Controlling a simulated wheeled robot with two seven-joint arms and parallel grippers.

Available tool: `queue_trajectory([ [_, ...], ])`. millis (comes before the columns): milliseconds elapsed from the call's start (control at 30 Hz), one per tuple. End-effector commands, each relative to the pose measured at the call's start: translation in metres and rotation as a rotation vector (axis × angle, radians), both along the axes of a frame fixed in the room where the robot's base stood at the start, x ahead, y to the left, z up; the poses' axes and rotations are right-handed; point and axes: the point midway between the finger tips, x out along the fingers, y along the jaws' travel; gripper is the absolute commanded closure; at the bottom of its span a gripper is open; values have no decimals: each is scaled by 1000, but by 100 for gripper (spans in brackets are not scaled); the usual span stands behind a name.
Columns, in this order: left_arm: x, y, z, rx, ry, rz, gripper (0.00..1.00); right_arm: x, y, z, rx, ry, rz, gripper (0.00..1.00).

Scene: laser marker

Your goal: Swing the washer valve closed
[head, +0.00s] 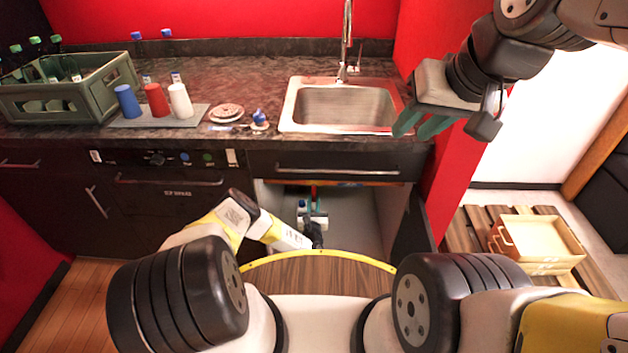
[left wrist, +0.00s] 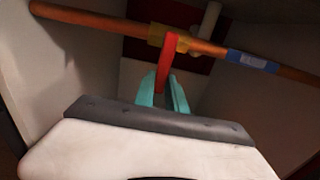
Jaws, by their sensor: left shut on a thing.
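The washer valve has a yellow-brown body (left wrist: 168,38) on a copper pipe (left wrist: 100,22) in the left wrist view. Its red lever (left wrist: 164,65) points toward my gripper, across the line of the pipe. My left gripper (left wrist: 163,85) has its teal fingers on both sides of the lever, shut on it. In the head view, my left arm reaches into the open cabinet under the sink, and the left gripper (head: 313,222) is partly hidden by the wrist. The red lever (head: 313,192) shows just above it. My right gripper (head: 412,134) is raised, open and empty, right of the sink.
The cabinet has pale side walls (left wrist: 75,75) close around the left gripper. The counter edge and drawer front (head: 335,167) lie above it. An open cabinet door (head: 412,225) stands at the right. The sink (head: 340,105), crate (head: 70,98) and cups are on the counter.

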Motion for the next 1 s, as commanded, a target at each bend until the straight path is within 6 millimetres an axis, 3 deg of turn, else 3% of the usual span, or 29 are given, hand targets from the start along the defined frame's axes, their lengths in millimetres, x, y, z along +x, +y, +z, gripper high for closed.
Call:
queue_trajectory([
  [467, -1, -2, -1, -16, 3, -1, 100, 0, 0, 0, 0, 0, 0, 69],
  [500, -1, -2, -1, -16, 3, -1, 80, 0, 0, 0, 0, 0, 0, 69],
  [600, -1, -2, -1, -15, 2, -1, 62, 0, 0, 0, 0, 0, 0, 69],
  [1000, -8, -1, -1, -15, 2, -1, 62, 0, 0, 0, 0, 0, 0, 69],
])
